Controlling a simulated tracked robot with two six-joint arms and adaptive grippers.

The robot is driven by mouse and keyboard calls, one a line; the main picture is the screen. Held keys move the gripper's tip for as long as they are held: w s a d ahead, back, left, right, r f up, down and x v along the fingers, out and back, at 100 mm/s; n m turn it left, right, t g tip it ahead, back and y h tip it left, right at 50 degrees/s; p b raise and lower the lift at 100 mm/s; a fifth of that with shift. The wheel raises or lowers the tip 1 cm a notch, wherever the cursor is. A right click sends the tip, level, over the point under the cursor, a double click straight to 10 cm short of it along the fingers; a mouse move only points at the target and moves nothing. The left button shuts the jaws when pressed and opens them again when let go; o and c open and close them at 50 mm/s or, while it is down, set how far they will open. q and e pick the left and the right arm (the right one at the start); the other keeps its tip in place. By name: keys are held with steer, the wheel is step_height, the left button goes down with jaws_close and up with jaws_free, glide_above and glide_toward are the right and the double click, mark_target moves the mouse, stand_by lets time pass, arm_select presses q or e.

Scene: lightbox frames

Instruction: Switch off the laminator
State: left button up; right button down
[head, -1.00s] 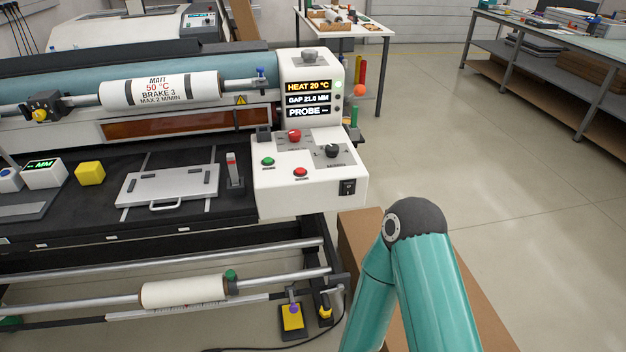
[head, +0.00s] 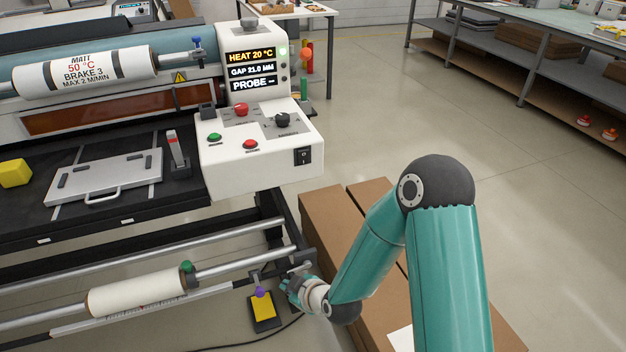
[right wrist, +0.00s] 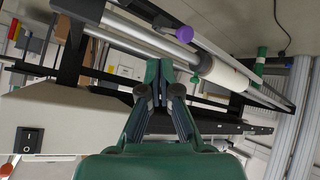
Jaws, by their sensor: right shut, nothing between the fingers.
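The laminator (head: 120,105) fills the left of the head view. Its white control box (head: 250,180) carries a black rocker switch (head: 303,156) on its front face, right side. The rocker also shows upside down at lower left in the right wrist view (right wrist: 28,140). The display (head: 252,70) reads HEAT 20 °C, GAP 21.0 MM, PROBE, with a green lamp lit beside it. My right gripper (head: 290,287) is below the control box near the lower rollers, apart from the switch. In the right wrist view its fingers (right wrist: 158,78) are shut and empty. My left gripper is out of view.
Green (head: 214,137) and red (head: 250,144) buttons, a red knob (head: 241,109) and a black knob (head: 282,119) sit on the box top. A yellow pedal (head: 263,306) is on the floor. Brown cartons (head: 335,215) stand beneath my right arm.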

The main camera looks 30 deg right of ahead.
arm_select(q)
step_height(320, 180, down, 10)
steer(key=b, duration=0.7)
arm_select(e)
steer(key=w+d+r+n+t+h, duration=0.2)
steer(key=d+r+n+t+h, duration=0.1)
steer(key=d+r, duration=0.4)
steer(key=w+d+r+n+t+h, duration=0.2)
steer(key=d+r+n+t, duration=0.4)
steer(key=r, duration=0.4)
steer(key=shift+w+d+r+n+h, duration=0.3)
steer(key=shift+d+h, duration=0.1)
steer(key=shift+d, duration=0.3)
arm_select(q)
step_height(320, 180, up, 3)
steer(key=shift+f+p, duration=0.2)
steer(key=shift+p, duration=0.8)
arm_select(e)
glide_toward(305, 155)
steer(key=x, duration=0.7)
